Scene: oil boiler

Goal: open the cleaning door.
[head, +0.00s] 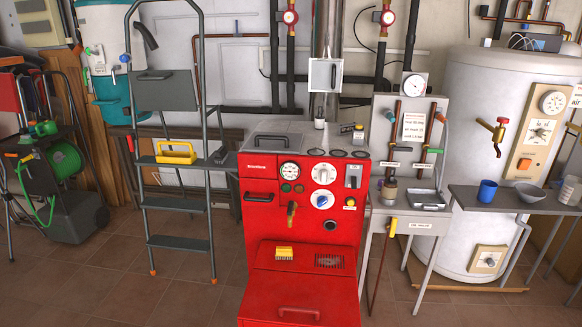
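The red oil boiler (262,225) stands in the middle of the head view. Several parts on or near it could be the cleaning door, and I cannot tell which. A small white panel with a dark handle (325,75) sits in front of the flue pipe (327,30). A grey lid with a dark handle (272,139) lies flat on the boiler top. A red front panel has a dark handle (259,197) on the left. A lower red panel (299,290) juts forward with a handle. All look shut. Neither gripper is in view.
A white tank (498,85) and a grey bench (529,204) stand further right. Tiled floor (184,299) is clear at the front left.

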